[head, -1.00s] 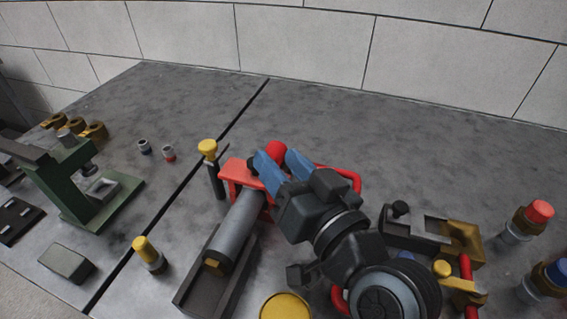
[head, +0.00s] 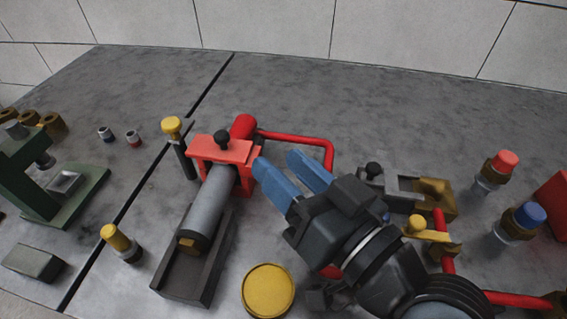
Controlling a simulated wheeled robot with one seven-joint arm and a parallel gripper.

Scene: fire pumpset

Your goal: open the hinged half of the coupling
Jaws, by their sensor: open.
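The coupling (head: 226,152) is a red block around the front-to-back pipe line, with a black knob (head: 222,139) on top. Its upper half appears closed and level; I cannot make out the hinge. A grey cylinder (head: 208,208) runs from its near side and a red pipe (head: 243,127) from its far side. My gripper (head: 277,160) has two blue fingers, spread apart and empty. The left fingertip is just right of the coupling's right end; I cannot tell whether they touch. The gripper body hides part of the bench and red piping to the right.
A yellow-capped post (head: 173,128) stands close left of the coupling. A dark trough (head: 187,281) lies under the cylinder, with a yellow disc (head: 269,291) beside it. A valve with a yellow handle (head: 428,232) is at right. The bench behind is clear.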

